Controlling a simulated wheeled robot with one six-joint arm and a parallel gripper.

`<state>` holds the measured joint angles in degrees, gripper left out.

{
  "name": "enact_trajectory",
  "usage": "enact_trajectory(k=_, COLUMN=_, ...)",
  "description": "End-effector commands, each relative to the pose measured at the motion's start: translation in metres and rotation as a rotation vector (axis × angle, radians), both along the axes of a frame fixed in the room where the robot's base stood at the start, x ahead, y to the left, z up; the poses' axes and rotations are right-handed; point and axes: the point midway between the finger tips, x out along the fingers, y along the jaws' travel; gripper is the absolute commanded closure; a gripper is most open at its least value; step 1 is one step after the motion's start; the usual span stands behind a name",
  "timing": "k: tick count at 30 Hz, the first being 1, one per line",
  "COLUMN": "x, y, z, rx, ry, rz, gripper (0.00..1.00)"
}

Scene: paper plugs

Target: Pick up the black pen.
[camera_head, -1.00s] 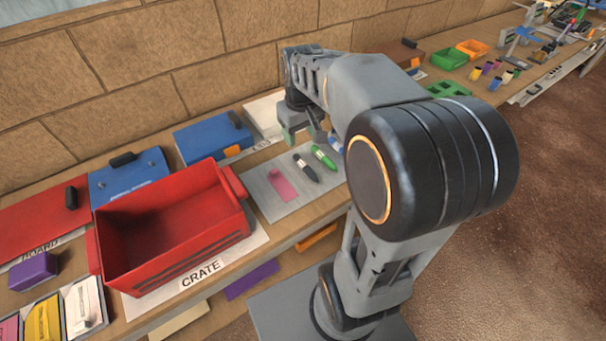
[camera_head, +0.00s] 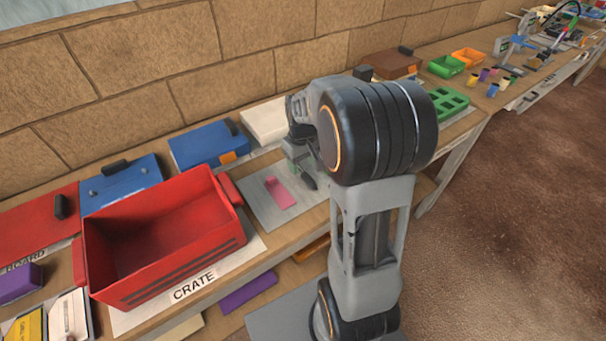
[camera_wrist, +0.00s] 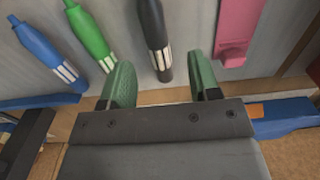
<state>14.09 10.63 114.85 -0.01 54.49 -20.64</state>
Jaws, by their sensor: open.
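The black pen (camera_wrist: 155,32) lies on a grey sheet in the wrist view, beyond and between my open fingers. Its white-banded end is nearest the gripper. My gripper (camera_wrist: 161,84) has two green fingertips spread apart, with nothing held between them. In the head view the gripper (camera_head: 300,162) is low over the grey sheet, and my arm hides most of it. Part of a dark pen shape (camera_head: 309,182) shows beside it there. Whether a finger touches the pen, I cannot tell.
A green pen (camera_wrist: 88,32) and a blue pen (camera_wrist: 42,48) lie left of the black one. A pink piece (camera_wrist: 238,28) lies to its right and also shows in the head view (camera_head: 279,193). A red crate (camera_head: 165,270) stands to the left on the bench.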

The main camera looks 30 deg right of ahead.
Motion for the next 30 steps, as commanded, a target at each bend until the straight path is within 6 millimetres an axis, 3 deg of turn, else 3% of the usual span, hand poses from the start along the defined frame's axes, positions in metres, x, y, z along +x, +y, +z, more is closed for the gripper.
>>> enact_trajectory(k=8, x=0.004, y=-0.002, z=-0.035, rx=0.001, ry=0.002, rz=0.0, gripper=0.44)
enact_trajectory(k=18, x=0.004, y=-0.002, z=-0.04, rx=0.0, ry=0.0, rz=0.0, gripper=0.44)
enact_trajectory(k=30, x=0.004, y=-0.002, z=-0.039, rx=0.0, ry=0.0, rz=0.0, gripper=0.82)
